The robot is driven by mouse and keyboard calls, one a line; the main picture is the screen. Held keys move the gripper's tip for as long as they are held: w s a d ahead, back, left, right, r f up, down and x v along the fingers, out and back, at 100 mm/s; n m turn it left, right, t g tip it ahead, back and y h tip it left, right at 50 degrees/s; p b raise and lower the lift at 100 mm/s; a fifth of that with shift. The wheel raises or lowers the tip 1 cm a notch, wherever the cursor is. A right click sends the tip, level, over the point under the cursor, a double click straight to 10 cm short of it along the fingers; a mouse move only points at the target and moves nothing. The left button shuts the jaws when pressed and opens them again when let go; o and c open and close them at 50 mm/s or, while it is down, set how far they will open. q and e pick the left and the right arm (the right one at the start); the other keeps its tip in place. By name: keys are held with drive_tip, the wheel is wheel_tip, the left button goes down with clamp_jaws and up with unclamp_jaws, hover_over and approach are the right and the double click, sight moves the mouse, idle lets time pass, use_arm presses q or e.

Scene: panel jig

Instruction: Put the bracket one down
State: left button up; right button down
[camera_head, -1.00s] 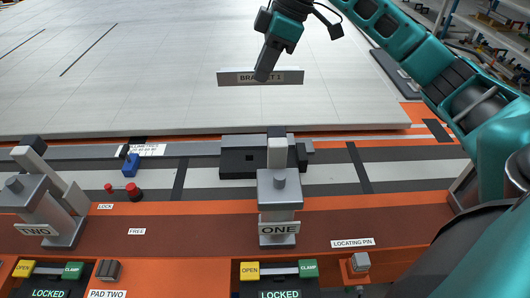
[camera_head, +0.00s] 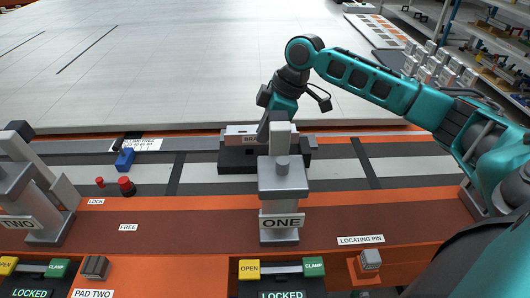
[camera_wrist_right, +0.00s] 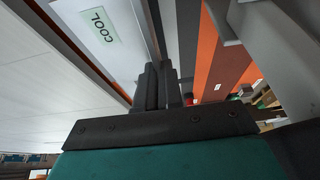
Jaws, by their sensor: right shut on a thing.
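The bracket one (camera_head: 240,135) is a pale grey strip whose label is partly covered, leaving "BRA" readable. It is at the top of a black block (camera_head: 232,160) behind the clamp marked ONE (camera_head: 283,180). I cannot tell whether it rests on the block or is just above it. My right gripper (camera_head: 264,131) is shut on the bracket, with its fingers pointing down and partly hidden behind the clamp's top. In the right wrist view the dark fingers (camera_wrist_right: 155,88) show close together. My left gripper is not in view.
A large pale panel (camera_head: 150,75) lies behind the block. Clamp TWO (camera_head: 35,195) stands at the left, near a blue piece (camera_head: 124,159) and red knobs (camera_head: 126,186). A locating pin (camera_head: 370,260) is at front right. The striped strip right of the block is clear.

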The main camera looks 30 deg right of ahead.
drive_tip(key=shift+f+b, duration=0.45)
drive_tip(key=shift+f, duration=2.65)
drive_tip(key=c, duration=1.3)
unclamp_jaws()
drive_tip(key=shift+f, duration=0.1)
drive_tip(key=p+v, duration=0.1)
drive_tip(key=v, duration=1.1)
drive_tip(key=shift+p, duration=0.3)
